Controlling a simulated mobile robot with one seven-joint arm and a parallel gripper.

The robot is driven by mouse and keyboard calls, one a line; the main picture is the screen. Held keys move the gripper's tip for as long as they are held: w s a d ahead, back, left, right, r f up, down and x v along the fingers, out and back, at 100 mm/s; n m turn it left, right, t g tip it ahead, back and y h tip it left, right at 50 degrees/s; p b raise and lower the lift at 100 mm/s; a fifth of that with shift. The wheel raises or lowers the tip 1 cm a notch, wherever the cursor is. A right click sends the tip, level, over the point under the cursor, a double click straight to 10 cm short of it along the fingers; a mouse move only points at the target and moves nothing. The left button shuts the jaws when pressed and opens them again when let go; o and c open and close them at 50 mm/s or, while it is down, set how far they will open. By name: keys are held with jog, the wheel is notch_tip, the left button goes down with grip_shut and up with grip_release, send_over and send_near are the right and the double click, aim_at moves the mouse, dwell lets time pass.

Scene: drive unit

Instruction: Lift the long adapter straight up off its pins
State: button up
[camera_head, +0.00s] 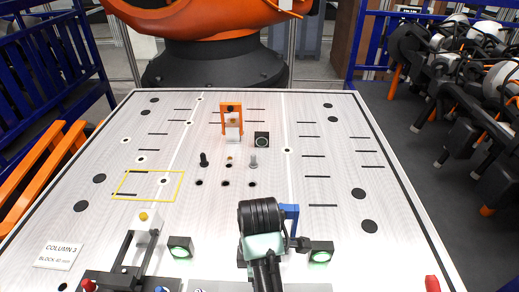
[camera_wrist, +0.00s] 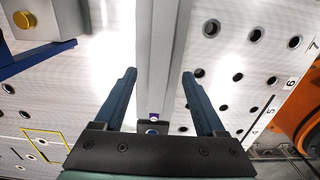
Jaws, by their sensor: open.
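A long light-grey bar (camera_wrist: 162,55), which looks like the long adapter, runs from the top of the wrist view down between my fingers. A small purple and dark piece shows at its lower end, near my palm. My gripper (camera_wrist: 159,75) is open, with one dark blue finger on each side of the bar and a visible gap on both sides. I cannot make out the pins under the bar.
A block with a yellow button (camera_head: 144,217) and an orange bracket (camera_head: 231,106) stand on the white, hole-dotted table (camera_head: 330,150). Two black posts with green lamps stand nearby.

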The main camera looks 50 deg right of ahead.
notch_tip(320, 180, down, 2)
jog(key=shift+f, duration=0.25)
jog(key=shift+f+p, duration=0.55)
jog(key=shift+f, duration=0.05)
jog(key=shift+f+p, duration=0.55)
jog(key=shift+f, duration=1.45)
jog(key=shift+c, duration=0.3)
grip_shut()
jog(key=shift+w+r, duration=0.15)
